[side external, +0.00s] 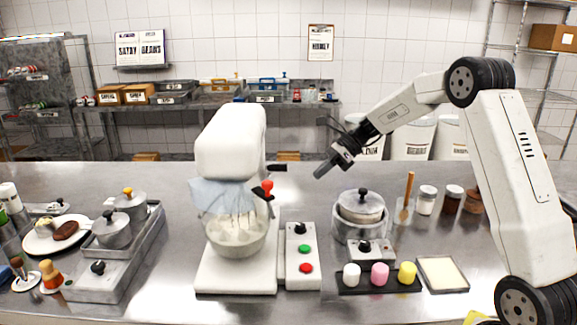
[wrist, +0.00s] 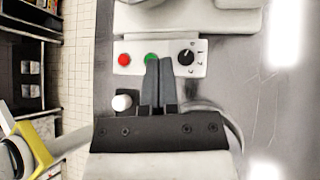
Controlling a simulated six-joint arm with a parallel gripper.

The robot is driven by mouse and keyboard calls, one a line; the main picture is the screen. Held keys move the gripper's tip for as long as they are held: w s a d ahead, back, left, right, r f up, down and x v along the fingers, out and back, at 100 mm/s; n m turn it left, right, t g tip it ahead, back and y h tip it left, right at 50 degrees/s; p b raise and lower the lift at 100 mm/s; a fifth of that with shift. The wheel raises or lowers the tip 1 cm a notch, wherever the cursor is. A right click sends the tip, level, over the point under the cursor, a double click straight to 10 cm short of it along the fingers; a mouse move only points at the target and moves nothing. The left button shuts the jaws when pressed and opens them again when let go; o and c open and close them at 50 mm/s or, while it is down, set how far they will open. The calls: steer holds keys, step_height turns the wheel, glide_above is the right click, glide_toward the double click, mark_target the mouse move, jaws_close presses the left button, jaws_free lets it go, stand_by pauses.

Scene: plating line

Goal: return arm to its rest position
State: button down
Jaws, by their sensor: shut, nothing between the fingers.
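My gripper (side external: 322,171) is in the air above the steel counter (side external: 345,184), between the white stand mixer and the lidded pot. Its fingers are shut with nothing between them. In the wrist view the closed fingers (wrist: 158,82) point toward the mixer's control box (wrist: 165,57) and overlap the green button in the picture. My gripper is apart from everything on the counter. My arm reaches in from the right.
The white mixer (side external: 231,145) with its bowl (side external: 236,238) stands left of my gripper. A lidded pot (side external: 361,207), a holder with white, pink and yellow pieces (side external: 380,274), and several jars (side external: 426,200) stand to the right. A tray with pots (side external: 113,228) is far left.

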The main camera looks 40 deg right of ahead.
steer(key=s+a+f+n+h, duration=0.3)
steer(key=s+a+n, duration=0.1)
steer(key=s+n, duration=0.3)
steer(key=s+a+f+n+g+h, duration=0.1)
steer(key=s+a+f+n+h, duration=0.2)
steer(key=n, duration=0.7)
steer(key=s+a+f+n+g+h, duration=0.1)
steer(key=s+a+f+n+h, duration=0.1)
steer(key=s+a+n, duration=0.5)
steer(key=shift+s+a+f+n+h, duration=0.15)
steer(key=shift+s+f+n+h, duration=0.25)
steer(key=shift+s+f+n, duration=1.25)
steer(key=shift+s+r+m, duration=0.55)
steer(key=shift+s+r, duration=0.1)
steer(key=shift+r, duration=0.1)
